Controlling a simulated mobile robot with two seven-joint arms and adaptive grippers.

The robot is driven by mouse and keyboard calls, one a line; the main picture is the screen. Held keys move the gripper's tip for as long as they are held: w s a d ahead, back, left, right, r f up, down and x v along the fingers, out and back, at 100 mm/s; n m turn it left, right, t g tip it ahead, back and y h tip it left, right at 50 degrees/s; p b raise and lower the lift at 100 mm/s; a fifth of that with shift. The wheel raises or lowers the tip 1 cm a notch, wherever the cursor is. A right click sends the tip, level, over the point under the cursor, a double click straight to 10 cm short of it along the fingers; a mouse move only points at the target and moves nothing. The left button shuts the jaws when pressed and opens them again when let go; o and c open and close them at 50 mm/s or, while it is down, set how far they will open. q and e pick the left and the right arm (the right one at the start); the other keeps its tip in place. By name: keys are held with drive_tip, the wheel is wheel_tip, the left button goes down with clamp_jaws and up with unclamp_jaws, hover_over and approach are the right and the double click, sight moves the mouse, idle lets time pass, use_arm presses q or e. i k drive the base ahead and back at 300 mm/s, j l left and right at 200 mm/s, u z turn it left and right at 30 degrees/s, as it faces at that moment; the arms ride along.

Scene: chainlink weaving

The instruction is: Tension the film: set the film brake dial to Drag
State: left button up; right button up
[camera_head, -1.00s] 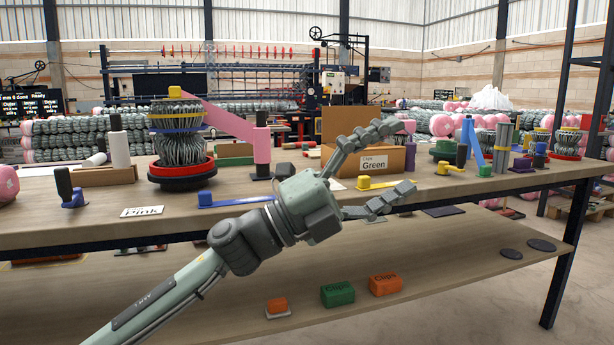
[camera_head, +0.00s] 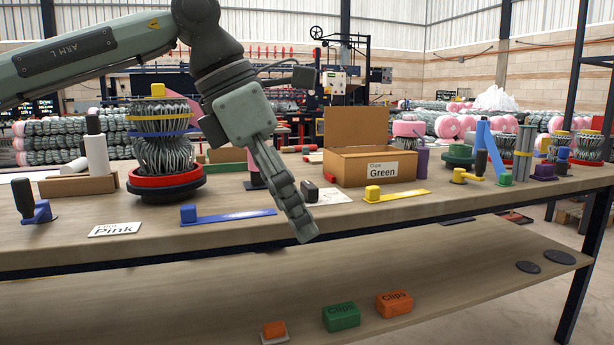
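My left gripper (camera_head: 300,225) reaches in from the upper left. Its fingers point down and right, at the front of the bench; one finger hides the other, so its opening does not show. The pink film roll (camera_head: 255,172) is mostly hidden behind it. A small dark knob-like block (camera_head: 309,191) stands right of the fingers beside a white printed card (camera_head: 333,197); I cannot tell whether it is the film brake dial, and no Drag mark is readable. A wire bundle (camera_head: 165,155) stands upright on a red-rimmed turntable (camera_head: 165,186). My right gripper is out of view.
A blue lever strip (camera_head: 235,216) and a yellow one (camera_head: 400,196) lie along the front edge. A cardboard Green clips box (camera_head: 370,165) stands behind. A Pink card (camera_head: 115,230) lies left. Clip blocks (camera_head: 341,317) sit on the lower shelf (camera_head: 180,300).

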sight(310, 192)
drive_tip(key=i, duration=1.15)
